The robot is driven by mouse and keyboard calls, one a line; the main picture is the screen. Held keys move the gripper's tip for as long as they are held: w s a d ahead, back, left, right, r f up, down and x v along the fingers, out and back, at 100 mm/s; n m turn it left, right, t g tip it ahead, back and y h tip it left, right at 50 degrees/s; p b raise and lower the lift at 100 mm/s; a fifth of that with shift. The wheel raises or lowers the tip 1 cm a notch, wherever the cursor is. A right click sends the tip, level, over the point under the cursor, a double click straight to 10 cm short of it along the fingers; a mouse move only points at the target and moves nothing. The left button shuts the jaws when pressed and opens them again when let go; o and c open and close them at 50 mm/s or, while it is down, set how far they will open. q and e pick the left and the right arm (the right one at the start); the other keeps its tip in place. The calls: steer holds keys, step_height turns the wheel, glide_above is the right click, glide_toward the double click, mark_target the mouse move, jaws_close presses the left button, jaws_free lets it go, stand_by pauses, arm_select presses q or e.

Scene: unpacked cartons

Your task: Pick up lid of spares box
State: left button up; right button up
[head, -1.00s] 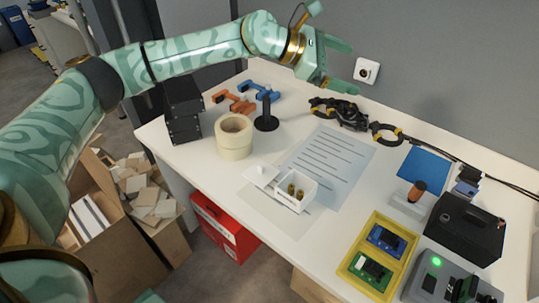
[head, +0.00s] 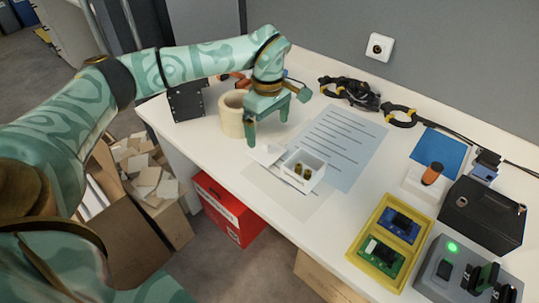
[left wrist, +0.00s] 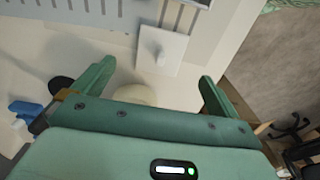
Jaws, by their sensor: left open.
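The lid of the spares box (head: 264,154) is a small white square plate lying on the table beside the box. In the left wrist view the lid (left wrist: 172,46) shows its upright knob, ahead of my fingers. The spares box (head: 318,178) is white and open, with small brass-coloured parts inside. My left gripper (head: 277,118) is open and empty, pointing down above the table behind the lid. In the left wrist view its fingers (left wrist: 156,74) are wide apart, with nothing between them. In the head view a finger partly hides the lid's far side. My right gripper is not in view.
A cream tape roll (head: 231,116) stands close to the left of my left gripper. A printed sheet (head: 345,140) lies right of the box. A yellow tray (head: 362,238) with circuit boards is at the front right. A black box (head: 484,215) stands farther right.

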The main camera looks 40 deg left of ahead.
mark_target(266, 144)
arm_select(q)
step_height(266, 144, down, 2)
steer(key=shift+f+b, duration=0.25)
steer(key=shift+b, duration=0.1)
steer(key=f+b, duration=0.1)
steer(key=f, duration=0.1)
steer(key=f+b, duration=0.1)
steer(key=f, duration=0.1)
steer(key=shift+s+a+b, duration=0.1)
steer(key=shift+a+b, duration=0.1)
steer(key=shift+b, duration=0.1)
steer(key=shift+f, duration=0.5)
steer(key=shift+r, duration=0.2)
steer(key=shift+c, duration=0.6)
steer(key=c, duration=1)
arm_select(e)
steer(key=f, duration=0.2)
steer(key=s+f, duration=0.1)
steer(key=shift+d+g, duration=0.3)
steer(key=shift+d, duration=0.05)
